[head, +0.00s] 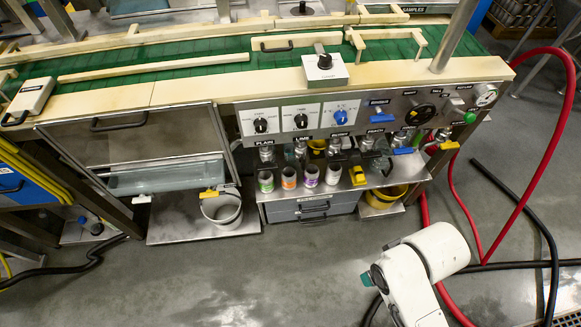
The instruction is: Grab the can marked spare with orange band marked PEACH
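Several small cans stand in a row on the metal shelf (350,184) under the control panel. One can (289,178) has an orange band and stands second from the left. A can with a green band (265,182) is to its left, and a can with a purple band (311,177) is to its right. A pale can (333,175) stands at the right end. Writing on the cans is too small to read, so I cannot tell which is marked spare or PEACH. My white arm is at the lower right, apart from the cans. My gripper is not in view.
A control panel (378,108) with knobs and nozzles overhangs the shelf. A yellow handle (357,176) is right of the cans. A pale bucket (222,208) stands left, a yellow one (384,197) right. Red hoses (546,160) run at the right. Floor in front is clear.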

